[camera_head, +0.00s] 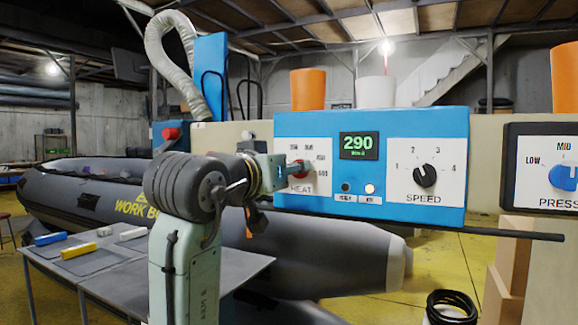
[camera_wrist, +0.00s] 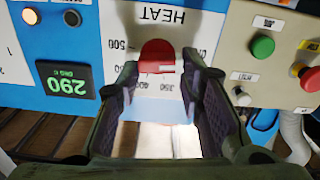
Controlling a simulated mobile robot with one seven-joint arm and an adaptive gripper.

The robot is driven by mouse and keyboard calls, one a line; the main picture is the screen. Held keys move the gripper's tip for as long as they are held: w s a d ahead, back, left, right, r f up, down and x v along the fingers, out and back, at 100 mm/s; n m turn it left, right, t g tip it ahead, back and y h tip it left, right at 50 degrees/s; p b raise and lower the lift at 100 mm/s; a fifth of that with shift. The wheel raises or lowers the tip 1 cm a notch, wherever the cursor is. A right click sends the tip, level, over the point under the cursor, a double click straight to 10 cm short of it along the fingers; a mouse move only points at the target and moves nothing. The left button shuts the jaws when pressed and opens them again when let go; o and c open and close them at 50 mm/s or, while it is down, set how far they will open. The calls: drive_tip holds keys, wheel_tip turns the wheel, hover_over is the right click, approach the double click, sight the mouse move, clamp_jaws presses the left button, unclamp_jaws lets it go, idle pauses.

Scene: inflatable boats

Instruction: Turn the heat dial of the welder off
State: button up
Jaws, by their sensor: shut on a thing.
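The welder (camera_head: 295,128) is a blue box with a display (camera_head: 359,146) reading 290. Its red heat dial (camera_head: 297,169) sits on a white plate marked HEAT, partly hidden by my gripper (camera_head: 287,172) in the head view. In the wrist view, where the panel appears upside down, the red heat dial (camera_wrist: 158,52) lies between the two fingertips of my gripper (camera_wrist: 159,72). The fingers are shut on it. Scale numbers up to 500 or 600 show around it; the exact pointer direction is hard to tell.
A black speed dial (camera_head: 425,176) is right of the display, and a blue pressure dial (camera_head: 564,176) is on the panel at far right. In the wrist view, green (camera_wrist: 262,46) and red (camera_wrist: 308,76) buttons are nearby. A dark bar runs below the welder.

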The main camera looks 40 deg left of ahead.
drive_tip(key=shift+n, duration=0.5)
drive_tip(key=o, duration=1.2)
drive_tip(key=shift+c, duration=0.2)
drive_tip(key=shift+s, duration=0.1)
drive_tip(key=v, duration=1.2)
